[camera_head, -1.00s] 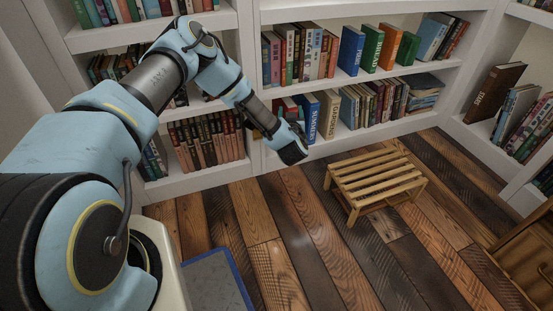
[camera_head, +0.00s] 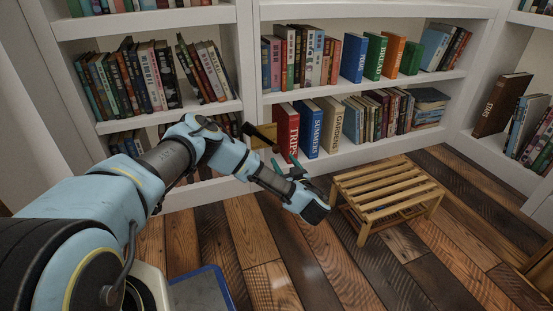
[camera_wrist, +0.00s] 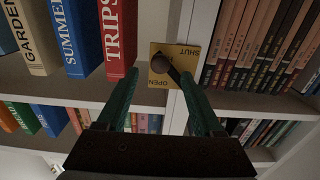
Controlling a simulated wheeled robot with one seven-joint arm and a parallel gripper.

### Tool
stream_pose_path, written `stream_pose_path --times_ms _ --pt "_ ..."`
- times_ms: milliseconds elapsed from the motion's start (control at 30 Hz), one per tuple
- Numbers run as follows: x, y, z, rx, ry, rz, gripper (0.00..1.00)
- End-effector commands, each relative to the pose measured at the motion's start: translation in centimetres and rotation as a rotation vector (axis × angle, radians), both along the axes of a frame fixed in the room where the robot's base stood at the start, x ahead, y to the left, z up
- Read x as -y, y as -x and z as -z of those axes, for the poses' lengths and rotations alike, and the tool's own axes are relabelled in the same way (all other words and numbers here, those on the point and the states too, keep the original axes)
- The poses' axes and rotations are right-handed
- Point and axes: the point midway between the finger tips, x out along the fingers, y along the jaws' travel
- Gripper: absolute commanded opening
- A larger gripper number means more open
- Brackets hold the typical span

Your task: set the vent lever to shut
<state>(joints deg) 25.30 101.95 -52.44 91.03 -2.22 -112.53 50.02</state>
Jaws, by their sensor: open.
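The vent lever (camera_head: 259,133) is a dark rod with a knob, on a yellow plate (camera_head: 264,143) fixed to the bookcase upright. In the wrist view the lever's round knob (camera_wrist: 159,64) shows in front of the plate (camera_wrist: 157,50), which is marked OPEN and SHUT. I cannot tell exactly which mark the lever points to. My gripper (camera_head: 284,161) is open, just below and right of the lever in the head view. In the wrist view its green fingers (camera_wrist: 160,76) stand apart, with the knob showing between their tips. Contact with the lever is not clear.
Books fill the shelves around the plate, with a red TRIPS book (camera_head: 285,128) and a blue SUMMERS book (camera_head: 308,126) close by. A slatted wooden stool (camera_head: 385,188) stands on the floor right of my gripper. The plank floor (camera_head: 300,255) in front is mostly clear.

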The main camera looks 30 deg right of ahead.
Motion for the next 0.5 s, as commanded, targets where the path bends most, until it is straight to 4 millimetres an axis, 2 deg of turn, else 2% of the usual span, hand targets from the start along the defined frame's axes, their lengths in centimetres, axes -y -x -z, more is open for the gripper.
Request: stream_pose_path --times_ms 33,200,333,500 --pt "-0.1 -1.5 0.3 0.004 0.001 -0.009 0.68" --pt "0.3 -4.5 0.2 0.003 0.001 -0.006 0.68" --pt "0.6 -6.1 0.1 0.002 0.000 -0.004 0.68" --pt "0.8 -7.0 -0.1 0.003 0.000 -0.003 0.68"
